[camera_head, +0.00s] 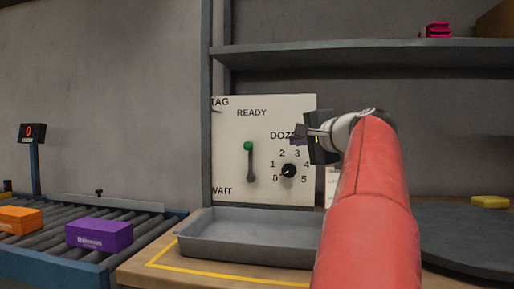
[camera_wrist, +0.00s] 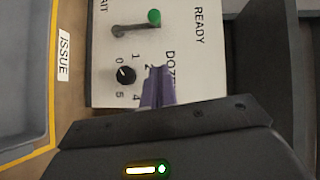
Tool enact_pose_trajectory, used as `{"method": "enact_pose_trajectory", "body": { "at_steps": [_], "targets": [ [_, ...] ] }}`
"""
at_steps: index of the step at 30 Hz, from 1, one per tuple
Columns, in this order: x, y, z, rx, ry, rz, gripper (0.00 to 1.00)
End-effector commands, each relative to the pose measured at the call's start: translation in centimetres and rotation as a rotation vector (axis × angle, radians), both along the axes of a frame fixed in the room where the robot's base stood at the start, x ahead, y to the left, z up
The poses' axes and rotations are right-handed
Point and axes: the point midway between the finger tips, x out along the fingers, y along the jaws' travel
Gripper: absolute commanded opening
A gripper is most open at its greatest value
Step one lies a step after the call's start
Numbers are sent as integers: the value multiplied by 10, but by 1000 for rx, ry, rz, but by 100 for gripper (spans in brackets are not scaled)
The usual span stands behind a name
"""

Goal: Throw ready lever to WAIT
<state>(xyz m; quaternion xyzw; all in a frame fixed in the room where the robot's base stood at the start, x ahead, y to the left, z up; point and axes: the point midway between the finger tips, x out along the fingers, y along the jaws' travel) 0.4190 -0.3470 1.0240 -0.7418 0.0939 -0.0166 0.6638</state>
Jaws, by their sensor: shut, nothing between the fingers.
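The ready lever (camera_head: 248,147) has a green knob on a dark stem and stands on a pale panel (camera_head: 231,122). Its knob is up, on the side of the READY label; the WAIT label is at the panel's lower left. In the wrist view the green knob (camera_wrist: 154,17) shows near the top, toward READY. My gripper (camera_head: 298,134) is in front of the panel, right of the lever and above the dial. Its purple fingers (camera_wrist: 158,80) are shut and empty, apart from the lever.
A black dial (camera_head: 289,170) numbered 0 to 5 is right of the lever. A grey tray (camera_head: 245,254) lies below the panel. A roller conveyor with a purple box (camera_head: 99,234) and an orange box (camera_head: 20,218) is at left. A shelf (camera_head: 370,53) runs above.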

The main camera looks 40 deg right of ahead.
Motion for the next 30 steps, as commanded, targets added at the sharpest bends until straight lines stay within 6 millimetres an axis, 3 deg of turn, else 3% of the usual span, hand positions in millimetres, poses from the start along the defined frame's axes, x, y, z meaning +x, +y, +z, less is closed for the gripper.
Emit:
{"method": "enact_pose_trajectory", "body": {
  "at_steps": [8,23,30],
  "targets": [
    [7,-1,-1,-1,2,1,0],
    [102,-16,-11,0,4,4,0],
    [125,4,-16,0,2,2,0]
  ]
}}
